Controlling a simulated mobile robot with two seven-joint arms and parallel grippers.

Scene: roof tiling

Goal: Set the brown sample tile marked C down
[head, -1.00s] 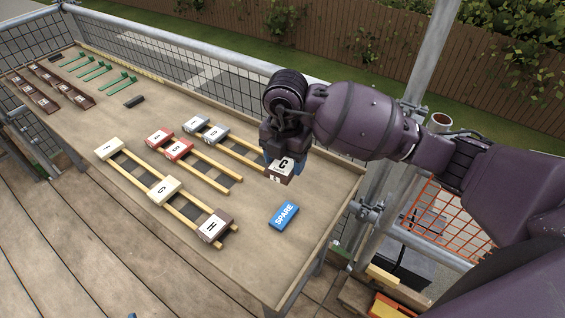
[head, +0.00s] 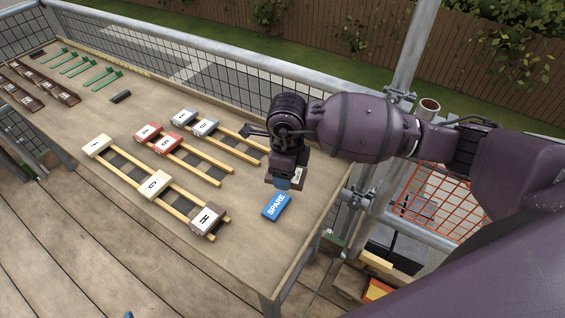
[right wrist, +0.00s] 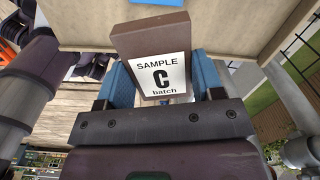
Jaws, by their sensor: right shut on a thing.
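The brown sample tile marked C (right wrist: 158,34) is held between the two blue fingers of my right gripper (right wrist: 163,88) in the right wrist view. Its white label reads "SAMPLE C batch". In the head view my right gripper (head: 284,183) hangs over the right part of the table, just behind the blue SPARE block (head: 275,207). Only a bit of the tile's white label (head: 298,174) shows there; the gripper hides the rest. I cannot tell whether the tile touches the table. My left gripper is not clearly in view.
The table (head: 240,246) carries batten frames with cream tiles (head: 154,184), red tiles (head: 165,143), grey tiles (head: 206,127) and a brown tile H (head: 207,219). A small black block (head: 120,97) lies farther left. Bare tabletop lies around the SPARE block. A mesh railing (head: 190,72) runs behind.

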